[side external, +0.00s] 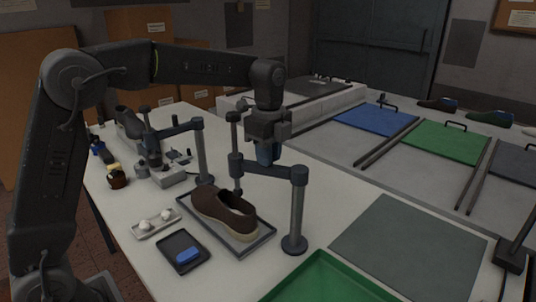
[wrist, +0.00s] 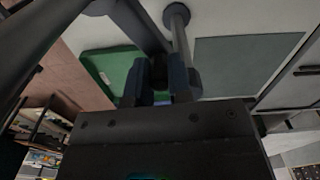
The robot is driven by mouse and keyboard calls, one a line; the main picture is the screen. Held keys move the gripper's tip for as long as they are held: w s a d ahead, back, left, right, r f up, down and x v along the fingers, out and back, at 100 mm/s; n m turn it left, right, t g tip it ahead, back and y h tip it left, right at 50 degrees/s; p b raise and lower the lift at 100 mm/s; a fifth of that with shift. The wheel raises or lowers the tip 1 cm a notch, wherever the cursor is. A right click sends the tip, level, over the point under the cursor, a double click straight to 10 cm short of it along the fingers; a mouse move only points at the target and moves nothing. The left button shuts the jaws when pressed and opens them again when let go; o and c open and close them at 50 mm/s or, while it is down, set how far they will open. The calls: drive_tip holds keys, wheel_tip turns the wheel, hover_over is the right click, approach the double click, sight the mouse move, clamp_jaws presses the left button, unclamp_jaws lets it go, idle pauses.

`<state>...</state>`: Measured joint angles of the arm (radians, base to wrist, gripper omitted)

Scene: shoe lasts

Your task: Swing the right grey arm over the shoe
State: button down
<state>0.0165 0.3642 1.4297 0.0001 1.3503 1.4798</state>
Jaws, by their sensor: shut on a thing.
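The brown shoe (side external: 222,212) lies on a dark tray (side external: 266,236) in the side view. The right grey arm (side external: 268,171) extends from its upright post (side external: 297,218) towards the left. Its free end carries a vertical rod (side external: 237,180), whose lower end shows at the shoe's far edge; I cannot tell if it is directly above the shoe. My gripper (side external: 267,160) points down at the arm between post and rod. In the wrist view my gripper (wrist: 162,80) has its blue fingers closed around a dark part of the arm, with the post (wrist: 179,30) beyond.
A second grey arm on a post (side external: 202,155) stands at the back left. A small tray with white balls (side external: 155,224) and a dark tray with a blue block (side external: 187,255) lie in front. A green tray (side external: 325,281) and grey mat (side external: 410,245) lie to the right.

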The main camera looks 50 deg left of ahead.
drive_tip(key=shift+w+r, duration=0.1)
drive_tip(key=c, duration=1.1)
unclamp_jaws()
drive_tip(key=shift+o, duration=0.2)
wheel_tip(320, 180, up, 14)
